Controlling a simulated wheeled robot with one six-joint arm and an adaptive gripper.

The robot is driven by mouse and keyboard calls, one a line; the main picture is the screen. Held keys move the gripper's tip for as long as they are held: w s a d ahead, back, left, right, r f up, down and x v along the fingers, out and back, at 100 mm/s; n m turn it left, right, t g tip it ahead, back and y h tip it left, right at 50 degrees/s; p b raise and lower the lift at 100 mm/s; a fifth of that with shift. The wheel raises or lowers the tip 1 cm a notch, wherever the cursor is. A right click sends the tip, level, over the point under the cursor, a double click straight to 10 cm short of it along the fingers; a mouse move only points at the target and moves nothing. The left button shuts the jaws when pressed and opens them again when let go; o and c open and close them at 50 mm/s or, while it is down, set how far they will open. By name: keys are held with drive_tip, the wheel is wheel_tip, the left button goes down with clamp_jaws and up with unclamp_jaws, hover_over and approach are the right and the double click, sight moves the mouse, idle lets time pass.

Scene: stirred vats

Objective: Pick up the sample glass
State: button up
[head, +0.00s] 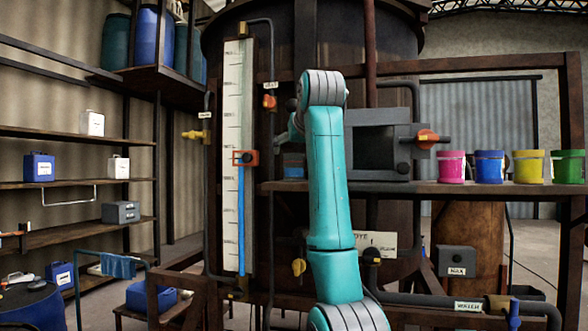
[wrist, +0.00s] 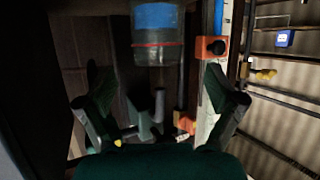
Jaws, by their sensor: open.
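The sample glass (wrist: 157,50) is a clear vessel with blue contents and a red line around it. It shows at the top middle of the wrist view, which looks upside down. In the head view a small blue patch (head: 293,165) left of my arm on the shelf looks like this glass, partly hidden. My gripper (wrist: 160,95) is open, its two dark fingers spread wide to either side. The glass lies in line with the gap, seemingly beyond the fingertips. Nothing is between the fingers. My arm hides most of the gripper in the head view.
The glass's shelf (head: 470,188) carries a grey box (head: 372,145) with an orange knob and several coloured buckets to the right. A level gauge (head: 232,120) with an orange slider (head: 245,158) stands close left; the slider also shows in the wrist view (wrist: 212,47). A large vat (head: 270,60) stands behind.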

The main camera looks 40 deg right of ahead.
sight(294, 157)
drive_tip(key=shift+x, duration=3)
drive_tip(key=shift+s+d+f, duration=0.1)
drive_tip(key=shift+d, duration=0.05)
drive_tip(key=c, duration=1.7)
drive_tip(key=shift+r, duration=0.2)
drive_tip(key=shift+r, duration=0.3)
drive_tip(key=shift+r, duration=0.15)
